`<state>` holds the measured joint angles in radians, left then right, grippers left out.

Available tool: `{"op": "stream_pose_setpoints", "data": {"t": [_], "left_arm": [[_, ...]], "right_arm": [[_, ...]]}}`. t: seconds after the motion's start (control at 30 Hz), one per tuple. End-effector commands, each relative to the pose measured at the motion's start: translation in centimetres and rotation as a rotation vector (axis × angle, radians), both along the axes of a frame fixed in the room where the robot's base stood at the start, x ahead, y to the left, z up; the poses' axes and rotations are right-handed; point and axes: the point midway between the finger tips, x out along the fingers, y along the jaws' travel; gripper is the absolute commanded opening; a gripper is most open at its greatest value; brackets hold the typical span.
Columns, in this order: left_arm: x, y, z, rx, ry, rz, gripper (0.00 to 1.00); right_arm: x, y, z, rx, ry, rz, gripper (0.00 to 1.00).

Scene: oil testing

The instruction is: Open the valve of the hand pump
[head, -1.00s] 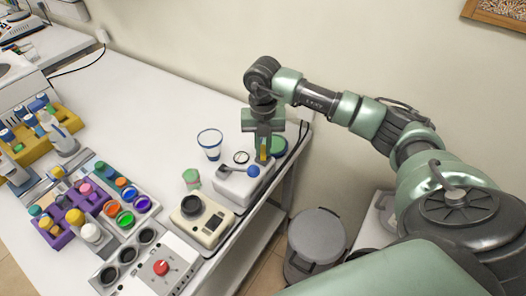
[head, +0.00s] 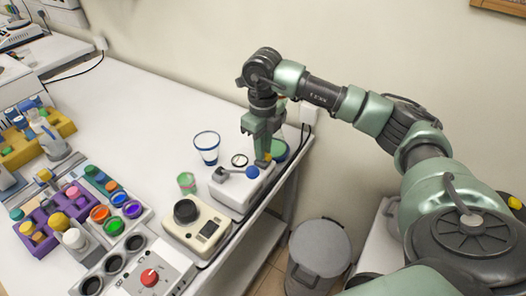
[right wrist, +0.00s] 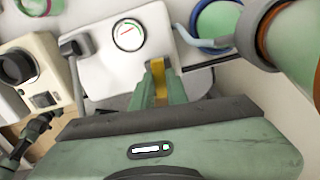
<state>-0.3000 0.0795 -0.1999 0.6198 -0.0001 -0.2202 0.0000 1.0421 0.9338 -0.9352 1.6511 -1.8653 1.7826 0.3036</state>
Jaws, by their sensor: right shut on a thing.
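The hand pump (head: 237,192) is a white box near the right end of the table, with a round gauge (head: 239,160) on top and a grey lever ending in a blue ball (head: 252,172). My right gripper (head: 265,152) points down at the pump's far right side. In the right wrist view my right gripper (right wrist: 160,82) is shut on the pump's yellow valve (right wrist: 158,68); the fingers hide part of it. The gauge (right wrist: 128,34) also shows there, with the white pump top (right wrist: 105,75) around it.
A blue-rimmed cup (head: 207,148) and a small green cup (head: 187,183) stand left of the pump. A beige device with a black knob (head: 196,226) is in front. A green-topped container (head: 278,150) is close behind my gripper. A grey bin (head: 318,255) stands on the floor.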

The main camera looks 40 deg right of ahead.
Motion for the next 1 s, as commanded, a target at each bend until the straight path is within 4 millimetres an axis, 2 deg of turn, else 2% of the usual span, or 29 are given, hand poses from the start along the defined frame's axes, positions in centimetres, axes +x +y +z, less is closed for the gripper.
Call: {"op": "stream_pose_setpoints", "data": {"t": [0.3,0.8,0.83,0.9,1.0], "left_arm": [[-0.01,0.00,-0.75,0.000,0.000,0.000,0.00],[0.00,0.01,-0.79,0.000,0.000,0.000,0.00],[0.00,0.01,-0.78,0.000,0.000,0.000,0.00],[0.00,0.01,-0.78,0.000,0.000,0.000,0.00],[0.00,0.01,-0.79,0.000,0.000,0.000,0.00]], "right_arm": [[0.06,-0.03,0.02,-0.001,-0.003,0.107,0.00],[0.08,-0.02,0.11,0.000,-0.003,0.126,0.00],[0.08,-0.02,0.11,0.000,-0.003,0.126,0.17],[0.08,-0.02,0.11,0.000,-0.003,0.126,0.36],[0.06,0.00,0.08,0.000,-0.002,0.125,0.36]]}}
